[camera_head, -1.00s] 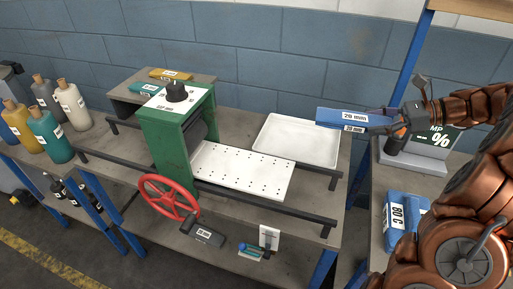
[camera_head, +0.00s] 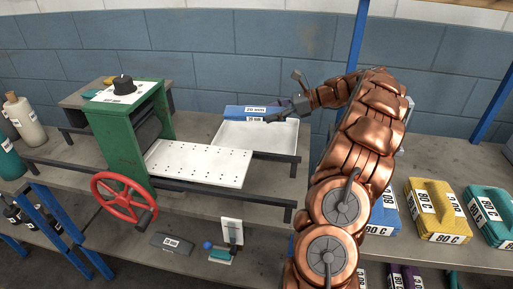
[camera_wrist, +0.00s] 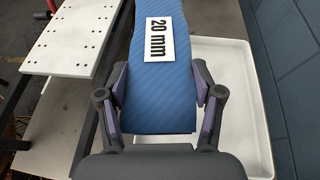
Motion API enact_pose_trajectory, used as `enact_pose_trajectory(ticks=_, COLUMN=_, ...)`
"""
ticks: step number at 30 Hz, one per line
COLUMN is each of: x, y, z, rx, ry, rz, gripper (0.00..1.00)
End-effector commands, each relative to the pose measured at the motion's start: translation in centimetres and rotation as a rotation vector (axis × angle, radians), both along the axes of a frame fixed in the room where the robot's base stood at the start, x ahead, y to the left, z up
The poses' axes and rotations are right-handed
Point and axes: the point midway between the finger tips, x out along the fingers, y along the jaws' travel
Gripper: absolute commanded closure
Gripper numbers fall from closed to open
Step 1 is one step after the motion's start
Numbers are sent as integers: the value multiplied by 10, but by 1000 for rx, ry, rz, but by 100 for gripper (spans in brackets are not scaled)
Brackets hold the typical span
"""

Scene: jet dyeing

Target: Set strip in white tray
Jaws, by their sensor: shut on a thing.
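The blue strip (camera_head: 250,110) with a "20 mm" label is held over the far part of the white tray. In the wrist view the strip (camera_wrist: 160,90) lies between the two fingers of my gripper (camera_wrist: 160,100), which is shut on it. The white tray (camera_head: 262,137) sits on the bench to the right of the perforated white plate. In the wrist view the tray (camera_wrist: 238,85) shows below and to the right of the strip. I cannot tell the strip's height above the tray. My gripper (camera_head: 280,113) comes in from the right in the head view.
A green press (camera_head: 118,145) with a red handwheel (camera_head: 124,198) stands left of the perforated white plate (camera_head: 197,163). Dark rails run along the bench beside the tray. A blue post (camera_head: 361,30) rises behind my arm. Yellow (camera_head: 437,208) and teal (camera_head: 488,215) labelled pieces lie at right.

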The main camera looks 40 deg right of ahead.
Motion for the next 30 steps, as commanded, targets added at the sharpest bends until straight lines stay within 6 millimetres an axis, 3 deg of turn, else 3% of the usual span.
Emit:
enact_pose_trajectory(ticks=1, x=4, y=-13, z=-20, rx=2, ry=1, rz=-31, gripper=81)
enact_pose_trajectory(ticks=6, x=12, y=-42, z=-38, rx=2, ry=4, rz=-106, gripper=81)
enact_pose_trajectory(ticks=9, x=13, y=-48, z=-46, rx=4, ry=6, rz=-124, gripper=81)
enact_pose_trajectory(ticks=18, x=13, y=-48, z=-92, rx=7, ry=10, rz=-124, gripper=81)
enact_pose_trajectory(ticks=26, x=13, y=-49, z=-109, rx=4, ry=6, rz=-125, gripper=81)
enact_pose_trajectory(ticks=30, x=13, y=-49, z=-126, rx=3, ry=8, rz=-125, gripper=81)
